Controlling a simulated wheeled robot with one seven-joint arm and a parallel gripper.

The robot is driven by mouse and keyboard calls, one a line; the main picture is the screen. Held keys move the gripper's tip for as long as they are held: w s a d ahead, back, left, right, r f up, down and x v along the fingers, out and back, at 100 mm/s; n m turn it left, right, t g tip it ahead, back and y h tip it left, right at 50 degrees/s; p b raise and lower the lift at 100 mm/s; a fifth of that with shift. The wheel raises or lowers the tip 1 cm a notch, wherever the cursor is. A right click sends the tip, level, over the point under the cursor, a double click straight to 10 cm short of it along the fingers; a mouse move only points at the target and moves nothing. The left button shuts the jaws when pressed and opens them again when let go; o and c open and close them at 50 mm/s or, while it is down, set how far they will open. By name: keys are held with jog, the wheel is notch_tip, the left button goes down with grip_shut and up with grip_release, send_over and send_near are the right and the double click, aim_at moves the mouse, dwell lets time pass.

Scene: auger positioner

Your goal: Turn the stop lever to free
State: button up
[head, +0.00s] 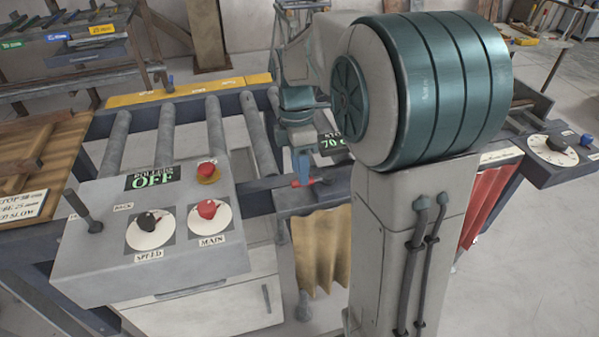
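The stop lever (308,183) is a small, roughly level handle with red on it, low at the middle of the head view, by the front rail of the roller table. My gripper (301,168) points down from my arm right at the lever. They overlap in the picture, and I cannot tell whether they touch. The fingers are too small to show whether they are open or shut. A dark stop display (335,142), with "70" readable in green, is partly hidden behind my arm's large drum-shaped joint.
A control box (80,255) at front left carries a SPEED knob (148,222), a red MAIN knob (208,210), a red button (207,170) and a display reading OFF (152,178). Rollers (165,135) lie behind it. A dial panel (553,150) stands at right.

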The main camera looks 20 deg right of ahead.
jog(key=shift+s+f, duration=0.2)
jog(key=shift+f, duration=0.7)
jog(key=shift+c, duration=0.4)
grip_shut()
jog(key=shift+a, duration=0.1)
